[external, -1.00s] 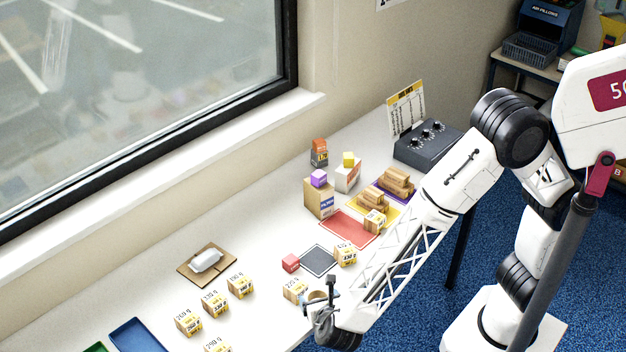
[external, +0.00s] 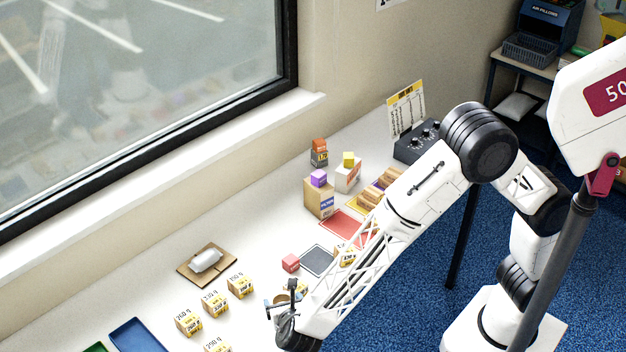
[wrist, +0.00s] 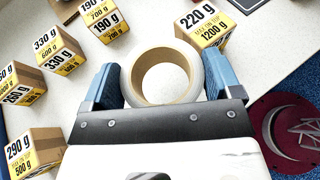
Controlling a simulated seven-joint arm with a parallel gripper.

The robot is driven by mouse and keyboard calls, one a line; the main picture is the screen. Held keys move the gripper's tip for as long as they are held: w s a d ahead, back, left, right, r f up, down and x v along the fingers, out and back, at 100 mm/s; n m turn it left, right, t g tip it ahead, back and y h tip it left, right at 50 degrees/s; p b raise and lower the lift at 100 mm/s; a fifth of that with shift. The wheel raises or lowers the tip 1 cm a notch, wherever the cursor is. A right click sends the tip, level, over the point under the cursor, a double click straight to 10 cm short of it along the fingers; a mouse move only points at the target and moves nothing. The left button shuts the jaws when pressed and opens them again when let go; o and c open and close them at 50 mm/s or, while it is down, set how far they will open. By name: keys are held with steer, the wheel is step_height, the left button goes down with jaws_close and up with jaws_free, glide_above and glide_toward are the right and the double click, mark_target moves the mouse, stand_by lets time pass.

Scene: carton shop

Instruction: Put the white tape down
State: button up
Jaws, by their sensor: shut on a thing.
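The white tape (wrist: 202,82) is a roll with a tan cardboard core, and it fills the space between my fingers in the wrist view. My gripper (wrist: 160,84) is shut on the roll, with a blue finger pad on each side of it. In the external view my gripper (external: 283,302) is low near the table's front edge, and the roll is only partly seen there. The gap between the roll and the table cannot be judged.
Labelled cartons stand close by: a 220 g one (wrist: 205,25), a 290 g one (wrist: 36,152) and a 330 g one (wrist: 58,50). A red cube (external: 290,263), a dark square mat (external: 317,260) and a blue tray (external: 141,336) lie on the white table (external: 245,327).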

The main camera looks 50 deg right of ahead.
glide_above(262, 321)
steer(key=shift+f, duration=0.25)
stand_by(0.4)
steer(key=shift+f, duration=1.8)
steer(key=shift+f, duration=0.1)
steer(key=o, duration=0.8)
steer(key=shift+c, duration=0.2)
steer(key=shift+s+a+r, duration=0.1)
steer(key=shift+s+r, duration=0.1)
steer(key=v, duration=1.1)
steer(key=shift+s+a+r, duration=0.1)
steer(key=shift+s+a, duration=0.05)
steer(key=shift+s, duration=0.15)
steer(key=shift+w, duration=0.1)
